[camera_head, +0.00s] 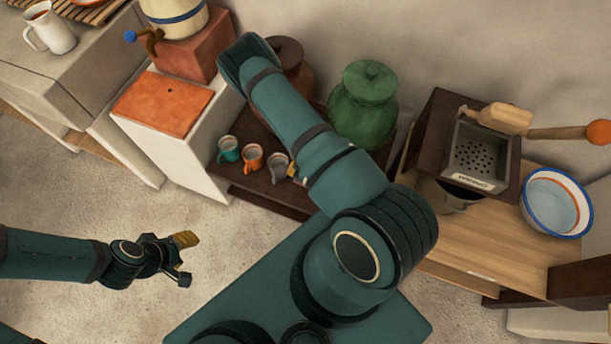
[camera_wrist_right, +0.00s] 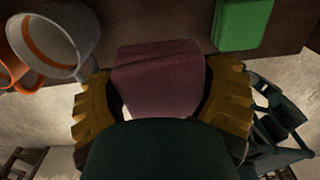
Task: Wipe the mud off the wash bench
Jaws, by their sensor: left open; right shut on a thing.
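My right gripper (camera_wrist_right: 160,100) is shut on a folded maroon cloth (camera_wrist_right: 157,75) in the right wrist view. The cloth is over or close to the dark brown low bench (camera_head: 262,189); I cannot tell whether they touch. In the head view my right arm hides the cloth and most of that gripper. My left gripper (camera_head: 185,259) is open and empty, above the floor at the lower left. A white block with a terracotta top (camera_head: 165,103) stands left of the low bench. I cannot tell which is the wash bench, and I make out no clear mud.
A teal mug (camera_head: 229,149), an orange mug (camera_head: 251,157) and a grey mug (camera_head: 278,166) stand on the low bench, before a brown jar (camera_head: 285,53) and a green jar (camera_head: 363,105). A green block (camera_wrist_right: 242,22) lies near the cloth. A bowl (camera_head: 557,203) stands right.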

